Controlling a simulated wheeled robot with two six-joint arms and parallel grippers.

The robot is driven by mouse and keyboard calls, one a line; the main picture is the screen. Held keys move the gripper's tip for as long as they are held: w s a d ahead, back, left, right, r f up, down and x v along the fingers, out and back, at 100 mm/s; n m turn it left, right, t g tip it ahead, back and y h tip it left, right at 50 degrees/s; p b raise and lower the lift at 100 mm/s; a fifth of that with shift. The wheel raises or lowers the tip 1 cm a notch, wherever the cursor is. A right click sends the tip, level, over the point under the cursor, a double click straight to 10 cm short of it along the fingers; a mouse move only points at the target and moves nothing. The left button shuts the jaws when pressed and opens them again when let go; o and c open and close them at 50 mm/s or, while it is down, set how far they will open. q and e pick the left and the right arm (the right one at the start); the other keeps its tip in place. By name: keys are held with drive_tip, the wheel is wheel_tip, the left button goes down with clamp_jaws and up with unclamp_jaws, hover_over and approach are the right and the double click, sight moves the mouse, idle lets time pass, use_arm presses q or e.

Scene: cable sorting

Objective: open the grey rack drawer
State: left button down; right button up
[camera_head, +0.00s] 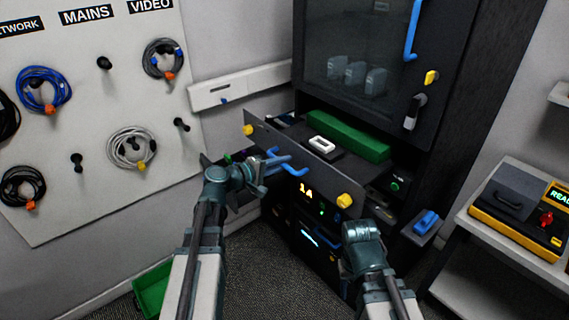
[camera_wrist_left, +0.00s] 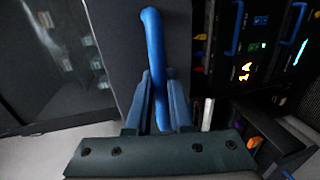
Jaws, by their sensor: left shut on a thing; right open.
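The grey rack drawer (camera_head: 318,168) stands pulled out from the dark rack, with its inside showing. Its front panel has a yellow knob at each end and a blue handle (camera_head: 292,176) in the middle. My left gripper (camera_head: 275,163) is at this handle and shut on it. In the left wrist view the blue handle (camera_wrist_left: 152,50) runs between the two fingers, against the grey drawer front (camera_wrist_left: 112,45). My right gripper (camera_head: 362,232) is low in front of the rack, right of the drawer and apart from it; its fingertips are hard to make out.
A green block (camera_head: 348,137) and a white-topped item (camera_head: 322,146) show behind the drawer front. The rack's glass door (camera_head: 345,50) is above. A cable board (camera_head: 100,95) stands at left, a yellow-and-black device (camera_head: 515,210) at right, a green bin (camera_head: 152,290) on the floor.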

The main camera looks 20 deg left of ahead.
use_arm(q)
drive_tip(key=c, duration=0.8)
unclamp_jaws()
drive_tip(key=p+v, duration=0.2)
drive_tip(key=v, duration=1.1)
drive_tip(key=shift+s+a+p, duration=0.25)
drive_tip(key=shift+s+p, duration=0.05)
drive_tip(key=shift+p, duration=0.1)
drive_tip(key=s+d+f+m+g+y, duration=0.2)
drive_tip(key=s+d+f+m+g, duration=0.35)
drive_tip(key=d, duration=0.45)
drive_tip(key=s+d+f+m+g+y, duration=0.1)
drive_tip(key=s+d+f+m+g, duration=0.25)
drive_tip(key=d+f+g, duration=0.45)
drive_tip(key=s+d+f+m+y, duration=0.1)
drive_tip(key=m+y, duration=0.1)
drive_tip(key=s+d+f+m+y, duration=0.1)
drive_tip(key=s+y, duration=0.1)
drive_tip(key=y, duration=0.1)
drive_tip(key=s+d+f+m+y, duration=0.1)
drive_tip(key=s+m+y, duration=0.1)
drive_tip(key=shift+s+d+f+m+t+y, duration=0.2)
drive_tip(key=shift+d+f+m+t+y, duration=0.1)
drive_tip(key=shift+d+f+t, duration=0.1)
